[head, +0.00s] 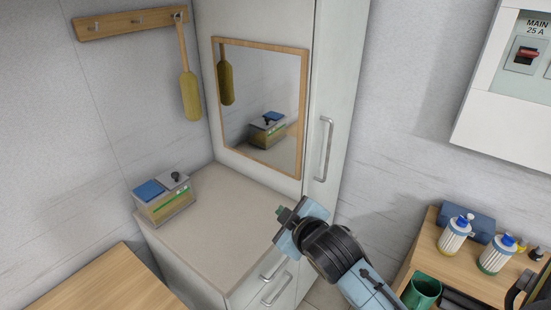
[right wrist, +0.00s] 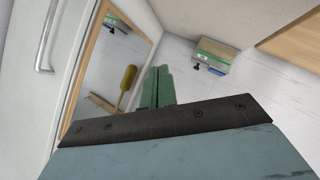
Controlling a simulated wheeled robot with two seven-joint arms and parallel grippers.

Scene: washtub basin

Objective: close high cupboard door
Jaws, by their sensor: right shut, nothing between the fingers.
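The tall pale cupboard door (head: 342,90) stands right of the mirror in the head view, with a vertical metal handle (head: 323,150). The door also shows at the left of the right wrist view (right wrist: 22,50), with its handle (right wrist: 44,38). I cannot tell whether the door sits flush or slightly ajar. My right gripper (head: 282,213) is over the front right edge of the worktop, below and left of the handle and apart from the door. Its green fingers (right wrist: 158,85) are together and empty. My left gripper is not in view.
A wood-framed mirror (head: 262,105) hangs behind the worktop (head: 225,215). A box (head: 165,200) stands on the worktop, and a yellow-green brush (head: 190,95) hangs from a peg rail (head: 125,23).

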